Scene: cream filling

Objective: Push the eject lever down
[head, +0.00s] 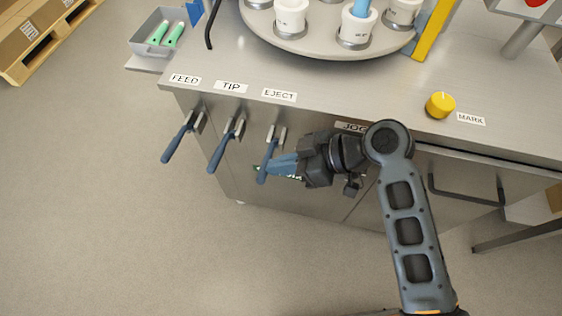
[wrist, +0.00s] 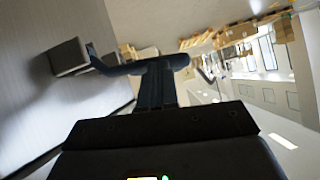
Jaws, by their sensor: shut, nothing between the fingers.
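The eject lever (head: 268,157), a blue handle on a metal bracket, sits on the machine's front under the EJECT label (head: 279,95). Its handle slants down and to the left. My gripper (head: 276,166) is shut and empty, with its blue fingertips right at the handle's lower part. In the wrist view the lever (wrist: 122,68) crosses just beyond the fingertips of my gripper (wrist: 156,75). I cannot tell whether they touch.
The tip lever (head: 225,148) and feed lever (head: 180,138) hang to the left. A yellow knob (head: 440,105) sits on the top at the right. A turntable (head: 335,45) carries white cups. A grey bin (head: 160,34) stands at the back left.

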